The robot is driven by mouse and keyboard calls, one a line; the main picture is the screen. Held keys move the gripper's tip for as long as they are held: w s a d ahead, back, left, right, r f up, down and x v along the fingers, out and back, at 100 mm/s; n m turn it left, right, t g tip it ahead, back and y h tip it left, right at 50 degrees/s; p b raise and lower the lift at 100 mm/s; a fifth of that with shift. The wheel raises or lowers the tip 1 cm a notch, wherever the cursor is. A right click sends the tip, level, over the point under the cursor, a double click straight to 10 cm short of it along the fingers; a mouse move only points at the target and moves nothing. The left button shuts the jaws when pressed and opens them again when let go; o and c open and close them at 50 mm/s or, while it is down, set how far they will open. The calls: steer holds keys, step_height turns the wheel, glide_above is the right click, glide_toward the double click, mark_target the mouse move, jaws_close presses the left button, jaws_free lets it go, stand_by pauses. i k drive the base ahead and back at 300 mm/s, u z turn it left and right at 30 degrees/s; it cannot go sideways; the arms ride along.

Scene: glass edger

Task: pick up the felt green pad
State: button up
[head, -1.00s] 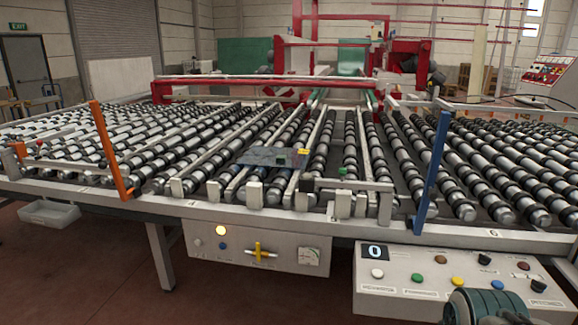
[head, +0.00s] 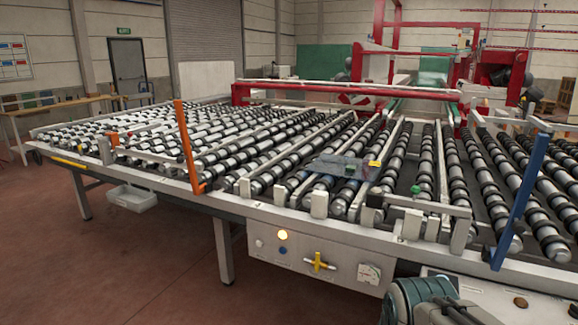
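I cannot make out a felt green pad for certain. A small green piece (head: 415,189) sits among the rollers near the front of the conveyor, too small to tell what it is. Several dark flat items (head: 28,100), some greenish, lie on a wooden table at the far left; they are too small to tell apart. A teal and grey part of my arm shows at the bottom edge, but my gripper's fingers are not in view.
The roller conveyor (head: 190,190) fills the middle and right, with an orange post (head: 186,145) and a blue post (head: 520,200) at its front. A white bin (head: 131,198) is under it. The wooden table (head: 60,107) stands far left. Red floor (head: 70,270) at left front is clear.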

mark_target(350, 169)
steer(key=u, duration=0.4)
steer(key=i, duration=1.6)
steer(key=z, duration=0.6)
